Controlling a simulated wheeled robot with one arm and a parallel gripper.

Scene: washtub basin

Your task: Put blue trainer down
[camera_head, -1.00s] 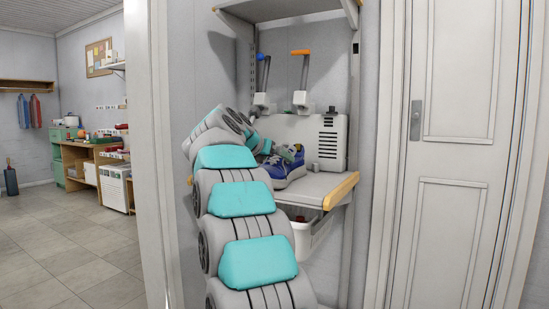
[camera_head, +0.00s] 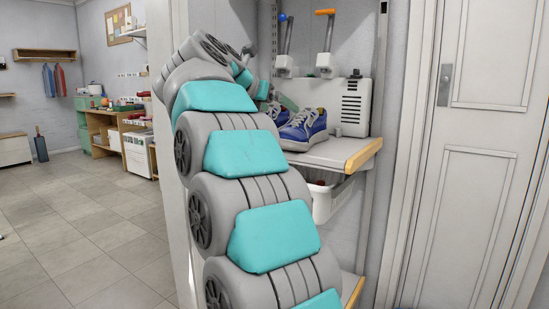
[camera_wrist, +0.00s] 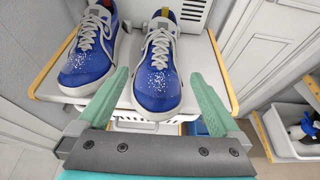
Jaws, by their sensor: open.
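Two blue trainers with white soles and pale laces stand upright side by side on a light shelf (camera_wrist: 60,82). In the wrist view, one blue trainer (camera_wrist: 155,92) is on the right and the other (camera_wrist: 90,55) on the left, toes towards me. My gripper (camera_wrist: 157,75) is open, its green fingers spread on either side of the right trainer's toe, with visible gaps in the picture. In the head view, the nearer trainer (camera_head: 308,128) is clear, the other (camera_head: 277,112) partly hidden by my arm. My gripper is mostly hidden there.
A white vented box (camera_head: 354,106) stands on the shelf (camera_head: 335,153) beside the trainers. A white bin (camera_head: 322,202) sits below. A closed door (camera_head: 485,130) is at right. Open tiled floor (camera_head: 80,220) lies at left.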

